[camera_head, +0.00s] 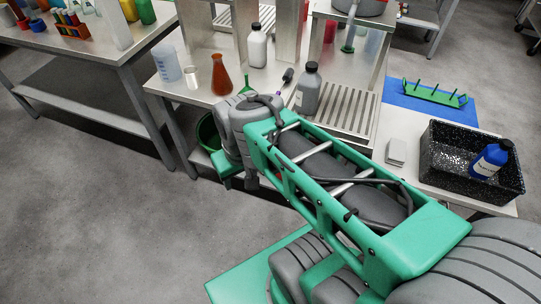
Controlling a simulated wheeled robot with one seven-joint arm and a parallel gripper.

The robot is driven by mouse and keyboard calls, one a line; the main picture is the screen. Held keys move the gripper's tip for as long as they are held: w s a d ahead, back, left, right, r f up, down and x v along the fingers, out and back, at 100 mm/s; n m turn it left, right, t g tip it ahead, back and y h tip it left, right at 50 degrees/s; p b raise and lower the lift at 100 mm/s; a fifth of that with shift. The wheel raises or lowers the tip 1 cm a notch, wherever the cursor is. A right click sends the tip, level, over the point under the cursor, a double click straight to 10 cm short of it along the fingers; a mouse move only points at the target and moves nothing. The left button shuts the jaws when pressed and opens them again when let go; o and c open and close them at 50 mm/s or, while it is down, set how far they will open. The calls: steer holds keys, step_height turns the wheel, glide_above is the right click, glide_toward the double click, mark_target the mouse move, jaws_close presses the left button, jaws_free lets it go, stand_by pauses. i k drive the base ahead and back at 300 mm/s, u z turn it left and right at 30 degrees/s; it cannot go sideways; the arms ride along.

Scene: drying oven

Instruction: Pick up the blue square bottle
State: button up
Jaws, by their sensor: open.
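The blue square bottle (483,167) has a black cap and a pale label. It leans tilted inside a black speckled bin (440,172) at the right, with its cap toward the upper right. My green and grey arm stretches from the lower right to the table's front edge at the centre. My gripper cannot be made out; the end of the arm is hidden behind its own links. Nothing of mine is seen touching the bottle.
A small whitish block (396,152) lies left of the bin. A green rack (435,93) stands on a blue mat (400,93) behind it. A grey bottle (308,92), a white bottle (257,50) and an orange-brown flask (221,78) stand on the metal table. Open floor lies at left.

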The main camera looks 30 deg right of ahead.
mark_target(493, 157)
steer(key=z, duration=2.85)
steer(key=i, duration=0.5)
steer(key=u, duration=2)
